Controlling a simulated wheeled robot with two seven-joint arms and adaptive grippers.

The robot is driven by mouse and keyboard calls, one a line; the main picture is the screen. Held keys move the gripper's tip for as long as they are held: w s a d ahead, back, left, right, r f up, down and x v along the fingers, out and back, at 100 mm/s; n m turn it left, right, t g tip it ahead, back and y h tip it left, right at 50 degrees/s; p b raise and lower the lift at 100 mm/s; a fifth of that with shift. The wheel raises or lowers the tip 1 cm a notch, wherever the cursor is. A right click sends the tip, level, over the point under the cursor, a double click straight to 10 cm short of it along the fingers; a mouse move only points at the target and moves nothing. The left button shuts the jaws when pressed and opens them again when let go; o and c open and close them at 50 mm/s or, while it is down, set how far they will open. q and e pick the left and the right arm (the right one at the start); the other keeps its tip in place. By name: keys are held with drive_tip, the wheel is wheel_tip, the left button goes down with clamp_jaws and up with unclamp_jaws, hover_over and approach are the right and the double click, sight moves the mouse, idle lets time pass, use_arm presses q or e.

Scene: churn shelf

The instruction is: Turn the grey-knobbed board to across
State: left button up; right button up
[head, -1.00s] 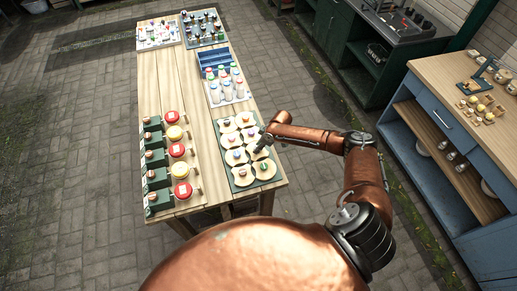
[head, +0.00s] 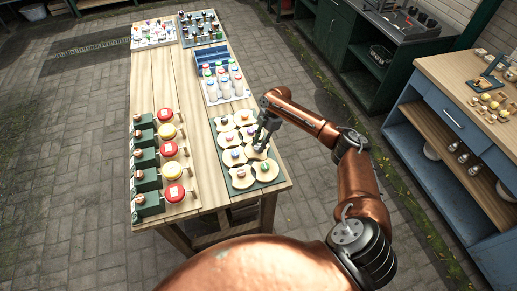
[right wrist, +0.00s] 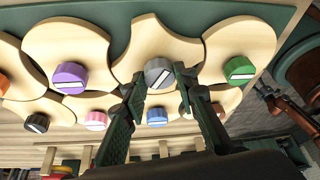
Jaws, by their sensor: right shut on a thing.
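The grey knob (right wrist: 158,72) sits on a pale wooden lobed board (right wrist: 150,38), between a purple-knobbed and a green-knobbed board. A white line runs slantwise across its face. My right gripper (right wrist: 160,80) is shut on the grey knob, one finger on each side. In the head view my right gripper (head: 259,143) reaches down onto the right column of boards, and its fingers hide the grey knob there. Part of that board (head: 262,155) shows beside the fingers. My left gripper is not in view.
The purple knob (right wrist: 70,77), the green knob (right wrist: 238,70) and the blue knob (right wrist: 157,117) are close around my fingers. The boards lie on a green panel (head: 233,193). Red and yellow round-topped items (head: 170,149) stand left; bottles (head: 222,84) stand behind.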

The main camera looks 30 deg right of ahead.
drive_tip(key=n+b, duration=0.2)
drive_tip(key=n+g+b, duration=0.1)
drive_tip(key=n, duration=0.1)
drive_tip(key=shift+w+f+g+h+b, duration=0.15)
drive_tip(key=shift+w+g+h+b, duration=0.05)
drive_tip(key=shift+g+h+b, duration=0.15)
drive_tip(key=shift+n+g+b, duration=0.25)
drive_tip(key=shift+n+b, duration=0.45)
drive_tip(key=shift+n, duration=0.2)
drive_tip(key=o, duration=1.2)
drive_tip(key=shift+c, duration=0.2)
drive_tip(key=shift+r, duration=0.3)
drive_tip(key=v, duration=1.1)
drive_tip(key=shift+r, duration=0.35)
